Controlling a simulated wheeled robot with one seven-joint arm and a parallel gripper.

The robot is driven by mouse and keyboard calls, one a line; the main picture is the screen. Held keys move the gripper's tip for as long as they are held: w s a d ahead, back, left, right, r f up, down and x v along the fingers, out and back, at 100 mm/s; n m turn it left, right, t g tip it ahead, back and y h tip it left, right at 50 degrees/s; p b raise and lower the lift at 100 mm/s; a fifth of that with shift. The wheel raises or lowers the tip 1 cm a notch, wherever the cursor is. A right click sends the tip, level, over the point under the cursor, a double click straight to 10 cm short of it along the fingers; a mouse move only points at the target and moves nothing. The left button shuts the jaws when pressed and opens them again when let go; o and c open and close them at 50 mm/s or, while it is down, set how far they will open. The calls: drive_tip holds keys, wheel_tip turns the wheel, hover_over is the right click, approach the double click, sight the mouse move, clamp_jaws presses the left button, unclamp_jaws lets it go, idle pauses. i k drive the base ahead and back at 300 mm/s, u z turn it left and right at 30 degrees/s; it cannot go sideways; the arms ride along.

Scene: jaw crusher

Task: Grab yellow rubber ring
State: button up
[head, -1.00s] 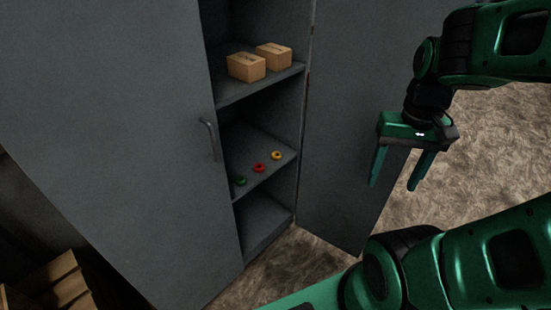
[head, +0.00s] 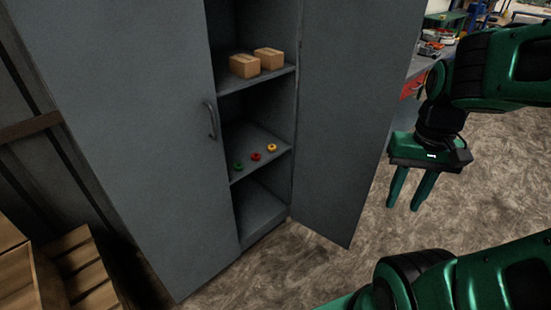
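The yellow rubber ring (head: 272,148) lies on a middle shelf inside the grey cabinet, at the right end of a row of three rings. A red ring (head: 256,157) and a green ring (head: 238,167) lie to its left on the same shelf. My green gripper (head: 403,205) hangs to the right of the cabinet, outside it and well apart from the rings. Its two fingers point down with a gap between them, and nothing is between them.
The cabinet's left door (head: 130,130) is shut and has a handle (head: 211,120). Its right door (head: 350,110) stands open, between the shelves and my gripper. Two cardboard boxes (head: 244,66) sit on the shelf above. Wooden crates (head: 75,270) stand at lower left.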

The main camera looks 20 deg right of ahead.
sight(271, 147)
drive_tip(key=u, duration=0.35)
drive_tip(key=i, duration=1.05)
drive_tip(key=u, duration=0.3)
